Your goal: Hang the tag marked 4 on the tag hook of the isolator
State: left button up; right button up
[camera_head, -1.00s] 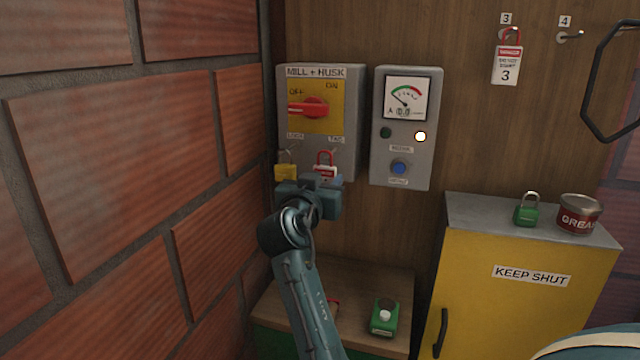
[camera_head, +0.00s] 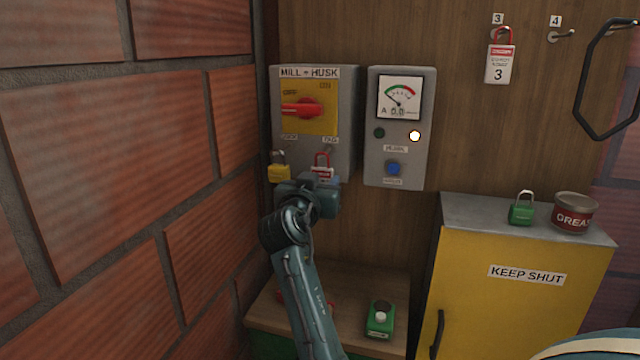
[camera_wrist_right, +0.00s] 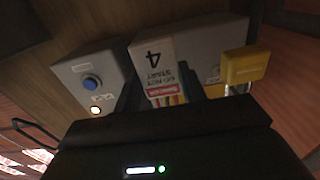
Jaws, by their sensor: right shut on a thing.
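The isolator (camera_head: 348,125) is a grey box marked MILL + HUSK with a red handle pointing to OFF. A tag with a red loop (camera_head: 322,158) is at its lower right, below the TAG label (camera_head: 331,140). My right gripper (camera_head: 320,181) is shut on this tag from below. In the right wrist view the tag (camera_wrist_right: 160,70) shows a 4 and stands between the fingers, upside down in the picture. The tag hook is small and blurred near the loop; I cannot tell whether the loop is on it. My left gripper is out of view.
A yellow padlock (camera_head: 279,172) hangs at the isolator's lower left, close to my gripper. A meter box (camera_head: 425,150) stands right of it. Tag 3 (camera_head: 499,69) hangs on the wall beside the empty peg 4 (camera_head: 560,36). A yellow cabinet (camera_head: 520,310) is at the right.

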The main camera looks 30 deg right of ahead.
jog(key=o, duration=1)
jog(key=shift+o, duration=0.2)
